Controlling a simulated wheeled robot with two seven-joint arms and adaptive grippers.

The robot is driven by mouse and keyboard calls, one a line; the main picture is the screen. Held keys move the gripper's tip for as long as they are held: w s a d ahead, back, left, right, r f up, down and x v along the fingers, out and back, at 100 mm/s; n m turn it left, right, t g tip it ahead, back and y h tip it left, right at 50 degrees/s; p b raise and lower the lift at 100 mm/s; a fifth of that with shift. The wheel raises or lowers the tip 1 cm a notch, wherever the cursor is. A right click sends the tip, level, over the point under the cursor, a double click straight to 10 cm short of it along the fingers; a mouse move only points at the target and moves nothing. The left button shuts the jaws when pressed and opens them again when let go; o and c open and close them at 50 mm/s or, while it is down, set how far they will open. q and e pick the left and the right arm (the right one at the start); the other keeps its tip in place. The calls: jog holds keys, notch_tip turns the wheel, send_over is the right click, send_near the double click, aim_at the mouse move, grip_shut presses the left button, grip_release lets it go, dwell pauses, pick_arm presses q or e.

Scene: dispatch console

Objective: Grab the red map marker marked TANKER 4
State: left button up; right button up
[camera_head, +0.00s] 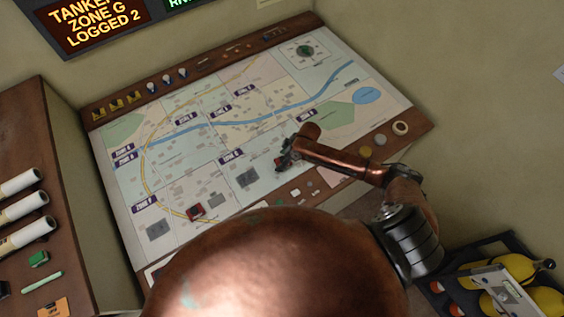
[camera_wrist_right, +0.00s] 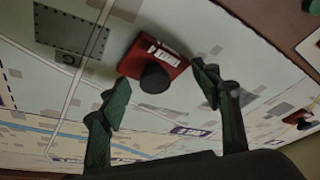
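A red map marker (camera_wrist_right: 152,62) with a dark round knob and a white label lies on the map board in the right wrist view. The label is small and tilted, and I cannot read it surely. My right gripper (camera_wrist_right: 162,90) is open, its two green fingers spread on either side of the marker and not closed on it. In the head view the right gripper (camera_head: 284,156) is low over the middle of the map and partly hides what is under it. Another red marker (camera_head: 195,211) stands near the map's front left. My left gripper is not in view.
The map board (camera_head: 118,170) has a raised brown frame (camera_head: 97,116) with yellow and blue-white pieces along its back. A second red marker (camera_wrist_right: 302,119) shows at the right of the wrist view. A brown shelf with white rolls (camera_head: 25,208) stands at the left.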

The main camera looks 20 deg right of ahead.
jog(key=shift+s, duration=0.15)
jog(key=c, duration=0.6)
jog(key=shift+f, duration=0.1)
jog(key=shift+d, duration=0.1)
jog(key=shift+r, duration=0.25)
jog(key=shift+c, duration=1.3)
notch_tip(320, 180, up, 2)
grip_shut()
jog(key=s+a+r+b, duration=0.2)
jog(key=s+a+r, duration=0.3)
jog(key=s+r, duration=0.5)
jog(key=s, duration=0.2)
jog(key=shift+s+a+r, duration=0.3)
jog(key=shift+a, duration=0.1)
jog(key=shift+c, duration=1.9)
grip_release()
